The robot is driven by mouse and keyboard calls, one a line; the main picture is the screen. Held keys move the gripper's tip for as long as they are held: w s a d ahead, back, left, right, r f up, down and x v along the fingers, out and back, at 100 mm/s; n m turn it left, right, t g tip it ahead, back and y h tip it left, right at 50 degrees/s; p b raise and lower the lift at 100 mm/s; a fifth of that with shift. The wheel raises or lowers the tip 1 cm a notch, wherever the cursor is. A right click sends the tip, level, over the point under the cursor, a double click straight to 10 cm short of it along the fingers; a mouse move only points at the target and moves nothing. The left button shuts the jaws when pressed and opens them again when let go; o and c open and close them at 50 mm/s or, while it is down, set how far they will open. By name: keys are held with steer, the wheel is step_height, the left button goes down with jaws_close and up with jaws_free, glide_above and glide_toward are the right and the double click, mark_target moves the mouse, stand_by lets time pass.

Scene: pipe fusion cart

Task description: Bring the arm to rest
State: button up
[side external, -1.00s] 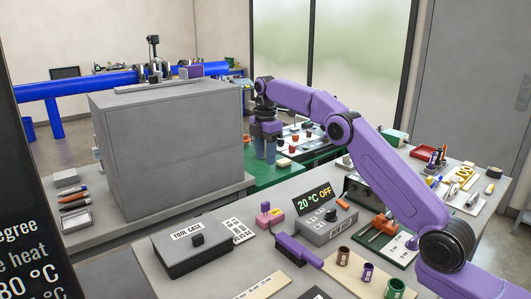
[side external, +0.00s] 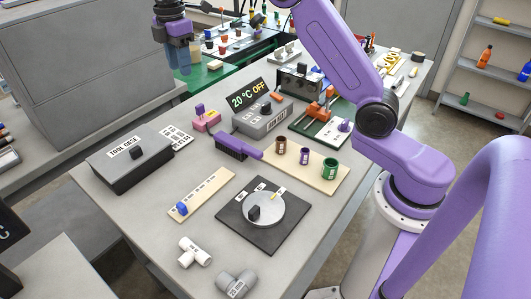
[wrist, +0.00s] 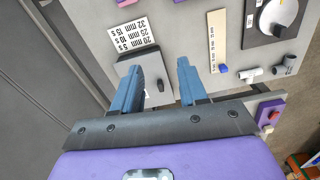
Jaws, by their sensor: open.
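My purple arm (side external: 335,50) reaches from its base at the right across the grey bench toward the upper left. My gripper (side external: 180,68) hangs with blue fingers pointing down, beside the large grey cabinet, with a green mat behind it in the picture. In the wrist view my gripper (wrist: 159,64) has its two blue fingers spread apart with nothing between them. The fingers overlap the grey tool case (wrist: 152,85) in that view. The tool case (side external: 130,158) stands on the bench, clear of the gripper in the side view.
The grey cabinet (side external: 75,60) stands close to the gripper's left. Bare bench lies at the front.

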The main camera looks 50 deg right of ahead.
steer(key=s+a+m, duration=0.1)
steer(key=s+a, duration=0.2)
steer(key=s, duration=0.8)
steer(key=s+a+m, duration=0.1)
steer(key=s+a, duration=0.1)
steer(key=s, duration=0.9)
steer(key=s+d+f+m, duration=0.1)
steer(key=s+d+f, duration=0.2)
steer(key=s, duration=0.7)
steer(key=s+d+f+m, duration=0.1)
steer(key=s+d+f, duration=0.3)
steer(key=s, duration=0.6)
steer(key=shift+s+d+f, duration=0.2)
steer(key=shift+d, duration=0.5)
